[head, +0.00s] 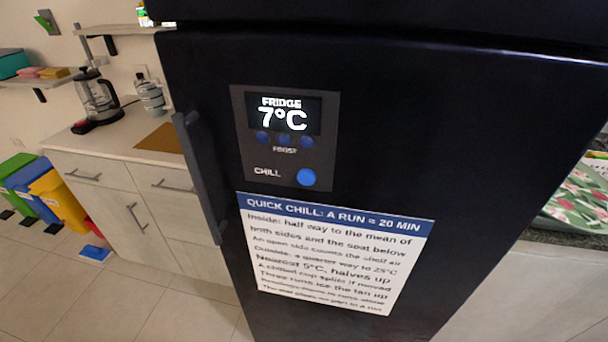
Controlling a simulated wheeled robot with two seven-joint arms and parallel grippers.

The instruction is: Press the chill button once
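The chill button (306,177) is a round blue button at the lower right of the dark control panel (239,120) on the black fridge door (420,130). The word CHILL stands to its left. Nothing covers the button. Neither of my grippers is in the head view.
A white notice (335,255) headed QUICK CHILL is on the door under the panel. A dark door handle (200,175) sticks out at the left edge. A counter (125,145) with a coffee maker (97,98) stands left; coloured bins (50,190) stand farther left. The space before the panel is clear.

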